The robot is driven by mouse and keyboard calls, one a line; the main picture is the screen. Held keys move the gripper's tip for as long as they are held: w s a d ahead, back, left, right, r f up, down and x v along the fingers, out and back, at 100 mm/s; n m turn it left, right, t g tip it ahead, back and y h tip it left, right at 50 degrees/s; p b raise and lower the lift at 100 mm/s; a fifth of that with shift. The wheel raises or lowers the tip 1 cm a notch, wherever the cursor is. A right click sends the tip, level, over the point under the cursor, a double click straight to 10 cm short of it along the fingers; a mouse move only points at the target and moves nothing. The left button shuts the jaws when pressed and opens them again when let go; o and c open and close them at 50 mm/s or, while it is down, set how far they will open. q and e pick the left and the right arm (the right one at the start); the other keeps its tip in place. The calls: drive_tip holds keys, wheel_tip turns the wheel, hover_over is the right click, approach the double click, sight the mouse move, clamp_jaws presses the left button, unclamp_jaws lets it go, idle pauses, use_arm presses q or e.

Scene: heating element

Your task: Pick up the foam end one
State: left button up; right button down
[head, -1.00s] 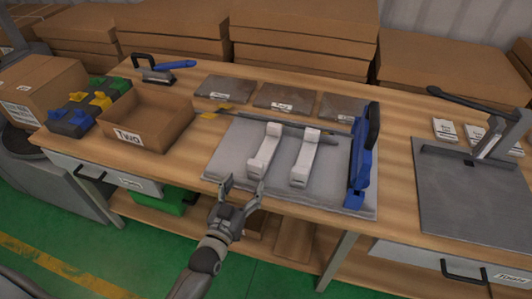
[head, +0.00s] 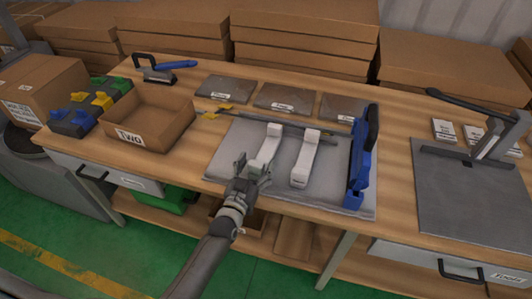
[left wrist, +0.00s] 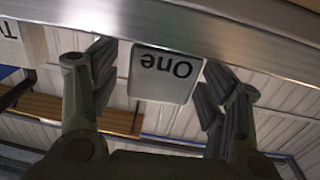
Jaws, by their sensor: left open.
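Two white foam ends stand on a grey plate (head: 332,185) on the workbench. The left one (head: 270,143) is partly hidden at its near end by my left gripper (head: 252,172). In the left wrist view, an upside-down label reading "One" (left wrist: 165,74) on a pale end face shows between the two fingers of my left gripper (left wrist: 158,92). The fingers are open, one on each side of it, with gaps visible. The other foam end (head: 305,158) stands apart to the right. My right gripper is not in view.
A blue upright tool (head: 360,165) stands at the plate's right edge, and a long thin rod (head: 280,124) lies behind the foam ends. An open cardboard box labelled "Two" (head: 150,118) is to the left. A press with a grey base (head: 475,190) is at the right.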

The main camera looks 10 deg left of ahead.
use_arm(q)
drive_tip(key=shift+c, duration=0.4)
drive_tip(key=c, duration=1)
drive_tip(key=shift+c, duration=0.2)
drive_tip(key=shift+r, duration=0.1)
